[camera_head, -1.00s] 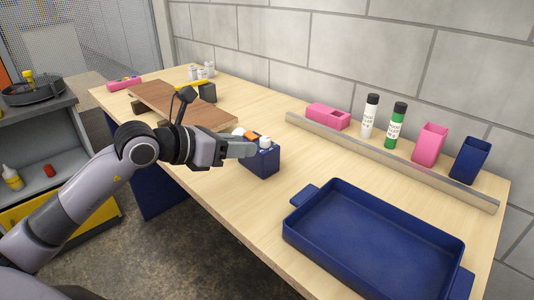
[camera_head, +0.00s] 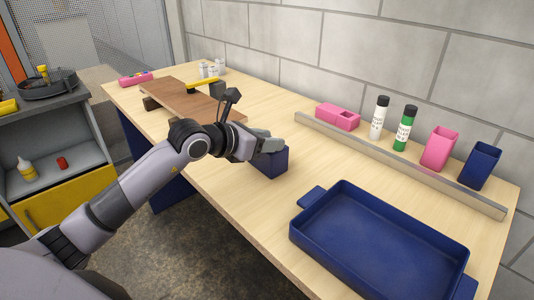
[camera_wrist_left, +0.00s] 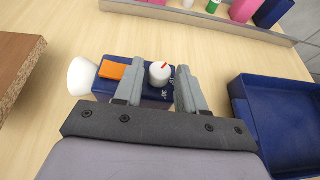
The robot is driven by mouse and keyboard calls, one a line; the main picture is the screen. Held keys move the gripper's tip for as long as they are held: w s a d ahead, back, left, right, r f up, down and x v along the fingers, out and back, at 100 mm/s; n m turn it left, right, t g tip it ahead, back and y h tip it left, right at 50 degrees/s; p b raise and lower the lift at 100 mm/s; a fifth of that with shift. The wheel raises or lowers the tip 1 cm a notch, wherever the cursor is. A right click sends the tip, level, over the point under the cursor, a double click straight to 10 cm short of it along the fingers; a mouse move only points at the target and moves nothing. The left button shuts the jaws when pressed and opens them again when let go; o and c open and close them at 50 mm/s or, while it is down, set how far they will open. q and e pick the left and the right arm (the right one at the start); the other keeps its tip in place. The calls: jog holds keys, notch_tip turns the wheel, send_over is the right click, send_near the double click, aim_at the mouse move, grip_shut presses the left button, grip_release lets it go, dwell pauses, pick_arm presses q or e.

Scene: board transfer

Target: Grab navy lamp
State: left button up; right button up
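The navy lamp (camera_head: 272,163) is a navy block on the wooden table, left of the blue tray. The left wrist view shows the lamp's top (camera_wrist_left: 115,86) with an orange square, a white knob with a red mark, and a white cone at its left end. My left gripper (camera_head: 272,146) is over the lamp and hides most of its top in the head view. In the left wrist view my left gripper (camera_wrist_left: 160,80) is open, its fingers on either side of the knob with small gaps. Whether they touch the block cannot be told. My right gripper is not in view.
A blue tray (camera_head: 310,237) lies to the right. A metal rail (camera_head: 398,164) runs along the wall side, with bottles, pink holders and a navy cup (camera_head: 480,166) behind it. A brown board (camera_head: 180,101) lies behind my left arm.

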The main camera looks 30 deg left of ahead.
pick_arm(q)
grip_shut()
jog(key=shift+r, duration=0.15)
